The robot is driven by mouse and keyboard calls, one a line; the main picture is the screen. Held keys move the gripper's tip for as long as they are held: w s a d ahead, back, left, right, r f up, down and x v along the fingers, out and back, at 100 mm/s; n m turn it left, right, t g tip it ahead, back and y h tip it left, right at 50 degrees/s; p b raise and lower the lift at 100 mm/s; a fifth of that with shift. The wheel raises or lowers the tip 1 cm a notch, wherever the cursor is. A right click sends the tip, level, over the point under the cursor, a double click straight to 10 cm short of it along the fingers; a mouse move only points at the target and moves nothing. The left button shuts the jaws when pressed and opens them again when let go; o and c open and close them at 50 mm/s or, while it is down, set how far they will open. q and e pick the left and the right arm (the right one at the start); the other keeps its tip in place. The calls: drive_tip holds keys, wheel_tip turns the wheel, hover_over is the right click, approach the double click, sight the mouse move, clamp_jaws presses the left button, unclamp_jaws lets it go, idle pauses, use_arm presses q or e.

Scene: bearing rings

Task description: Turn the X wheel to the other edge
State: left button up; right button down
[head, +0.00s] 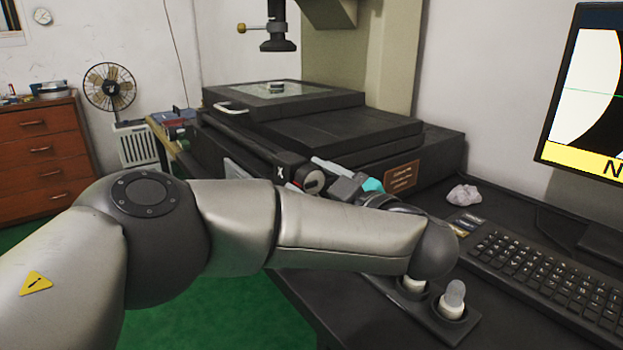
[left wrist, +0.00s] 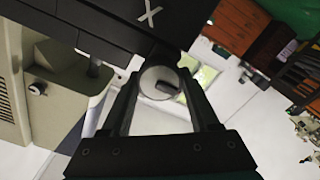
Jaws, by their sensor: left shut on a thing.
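The X wheel (head: 314,181) is a small round knob on the dark front of the measuring stage, beside a white X mark. My left gripper (head: 322,174) reaches it from the right and is shut on it. In the left wrist view the wheel (left wrist: 157,83) shows a pale round face with a dark handle piece, between the two dark fingers (left wrist: 160,80). The stage (head: 345,125) carries a glass plate with a small ring (head: 276,87) on it. The monitor (head: 590,95) shows a white curved shape on black, a green line and a yellow bar, cut off at right. My right gripper is not in view.
My left forearm crosses over the bench front. A lens head (head: 277,35) hangs above the stage.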

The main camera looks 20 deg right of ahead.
use_arm(q)
drive_tip(key=shift+n, duration=0.3)
drive_tip(key=o, duration=1.4)
drive_tip(key=shift+c, duration=0.2)
